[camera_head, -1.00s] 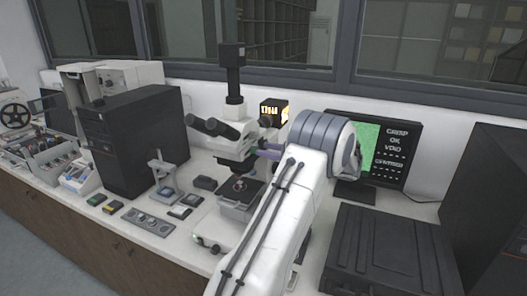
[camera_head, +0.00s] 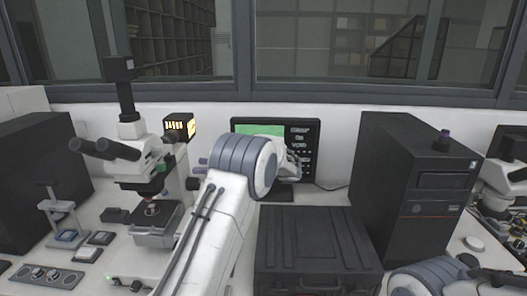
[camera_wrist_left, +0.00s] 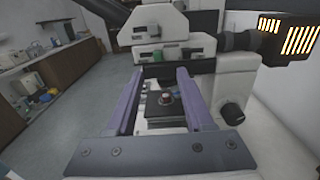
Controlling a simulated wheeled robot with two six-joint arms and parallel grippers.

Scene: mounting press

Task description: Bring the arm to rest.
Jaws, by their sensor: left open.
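My left arm rises from the bottom middle of the head view. Its wrist hides most of the left gripper (camera_head: 195,176), of which only bits of purple finger show, right of the microscope (camera_head: 135,150). In the left wrist view the left gripper (camera_wrist_left: 158,80) is open, its two purple fingers apart with nothing held. Beyond and between them in that picture, a small round reddish sample (camera_wrist_left: 166,98) sits on the microscope stage. The sample (camera_head: 152,208) also shows on the stage in the head view. Part of my right arm shows at the bottom right; its gripper is out of view.
A black case (camera_head: 312,240) lies right of my left arm, before a monitor (camera_head: 300,135). A black tower (camera_head: 410,185) stands further right. Small devices (camera_head: 68,237) lie left of the microscope. Open floor (camera_wrist_left: 75,100) shows at left.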

